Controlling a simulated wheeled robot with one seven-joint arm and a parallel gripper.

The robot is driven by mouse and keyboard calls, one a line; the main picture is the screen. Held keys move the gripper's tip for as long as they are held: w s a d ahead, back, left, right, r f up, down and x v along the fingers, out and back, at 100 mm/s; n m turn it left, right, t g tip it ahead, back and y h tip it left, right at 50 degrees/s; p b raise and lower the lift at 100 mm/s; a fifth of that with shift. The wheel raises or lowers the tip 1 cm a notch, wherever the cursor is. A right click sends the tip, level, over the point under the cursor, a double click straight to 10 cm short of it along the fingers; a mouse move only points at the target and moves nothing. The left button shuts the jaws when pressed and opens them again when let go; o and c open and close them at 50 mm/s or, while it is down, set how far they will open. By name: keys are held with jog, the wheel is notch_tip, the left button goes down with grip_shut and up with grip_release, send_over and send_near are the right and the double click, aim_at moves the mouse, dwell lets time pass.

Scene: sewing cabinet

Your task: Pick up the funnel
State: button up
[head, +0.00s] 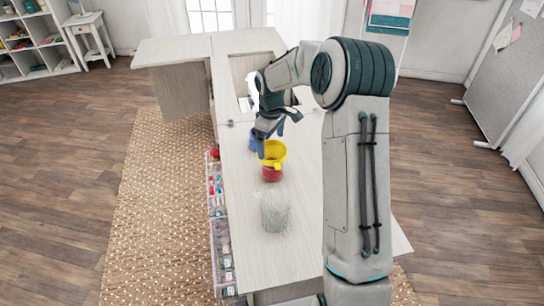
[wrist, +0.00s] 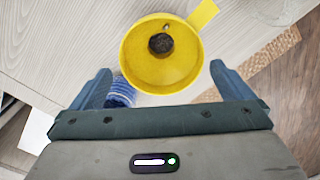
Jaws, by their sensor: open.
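The yellow funnel (head: 272,152) sits wide side up on a red object (head: 271,174) on the pale cabinet top. In the wrist view the funnel (wrist: 138,58) is seen from above, with a dark round hole and a flat tab pointing to the upper right. My gripper (head: 270,138) is open and just above or beside the funnel. I cannot tell the height between fingers and rim.
A clear container (head: 274,212) stands nearer on the cabinet top (head: 250,255). A blue object (head: 254,141) is partly hidden by my gripper; a blue striped one (wrist: 122,91) shows by the left finger. Clear bins (head: 222,240) hang along the left edge.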

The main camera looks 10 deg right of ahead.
aim_at(272, 151)
jog(key=f, duration=0.4)
jog(key=shift+s+d, duration=0.1)
jog(key=shift+s, duration=0.2)
jog(key=c, duration=0.8)
jog(key=shift+o, duration=0.2)
